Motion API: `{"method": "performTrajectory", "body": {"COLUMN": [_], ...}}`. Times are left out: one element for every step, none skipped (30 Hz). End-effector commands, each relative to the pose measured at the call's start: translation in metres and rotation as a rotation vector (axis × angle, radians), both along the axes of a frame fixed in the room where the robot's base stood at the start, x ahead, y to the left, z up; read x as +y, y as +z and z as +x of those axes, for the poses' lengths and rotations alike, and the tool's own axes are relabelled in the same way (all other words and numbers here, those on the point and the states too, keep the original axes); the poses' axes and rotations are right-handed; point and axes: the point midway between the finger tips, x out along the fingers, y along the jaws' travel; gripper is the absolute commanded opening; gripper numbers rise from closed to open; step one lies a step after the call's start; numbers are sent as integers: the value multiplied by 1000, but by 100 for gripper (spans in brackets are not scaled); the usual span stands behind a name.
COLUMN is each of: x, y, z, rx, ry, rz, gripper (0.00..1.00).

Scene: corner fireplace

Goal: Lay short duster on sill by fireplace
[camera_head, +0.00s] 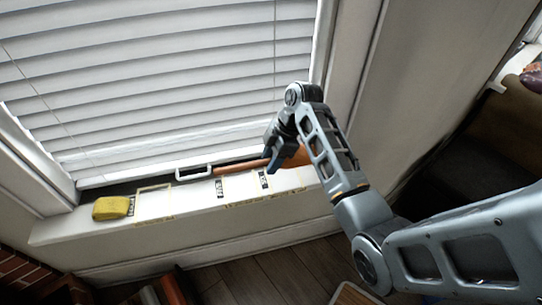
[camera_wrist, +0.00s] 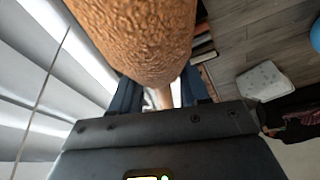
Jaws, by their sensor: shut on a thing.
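The short duster (camera_head: 295,158) has an orange-brown head and a thin handle that points left. My gripper (camera_head: 272,160) is shut on the duster, over the window sill (camera_head: 75,228). In the wrist view the rough brown duster head (camera_wrist: 140,40) fills the top middle, and its pale handle (camera_wrist: 165,98) runs between my fingers (camera_wrist: 160,97). The duster lies roughly along the sill, close to the blinds. I cannot tell whether it touches the sill. My gripper hides part of it.
A yellow sponge (camera_head: 111,207) sits at the sill's left end. A yellow outline (camera_head: 153,200) and small dark labels mark the sill. A white rectangular loop (camera_head: 194,172) lies at the back near the blinds (camera_head: 160,80). Brick (camera_head: 25,275) shows at lower left.

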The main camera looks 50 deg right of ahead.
Motion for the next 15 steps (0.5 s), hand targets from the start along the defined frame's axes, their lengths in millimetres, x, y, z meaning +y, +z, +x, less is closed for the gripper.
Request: {"method": "performTrajectory", "body": {"x": [0,0,0,0,0,0,0,0,0,0,0,0,0,0,0], "y": [-8,-10,-14,-17,-19,-23,-25,-28,-32,-35,-37,-41,-44,-46,-49], "z": [0,0,0,0,0,0,0,0,0,0,0,0,0,0,0], "rx": [1,1,1,1,1,0,0,0,0,0,0,1,1,1,0], "ry": [0,-1,-1,-1,-1,-1,0,0,0,0,0,0,0,0,0], "rz": [1,1,1,1,1,0,0,0,0,0,0,1,1,1,0], "gripper": [21,21,21,21,21,21,21,21,21,21,21,21,21,21,21]}}
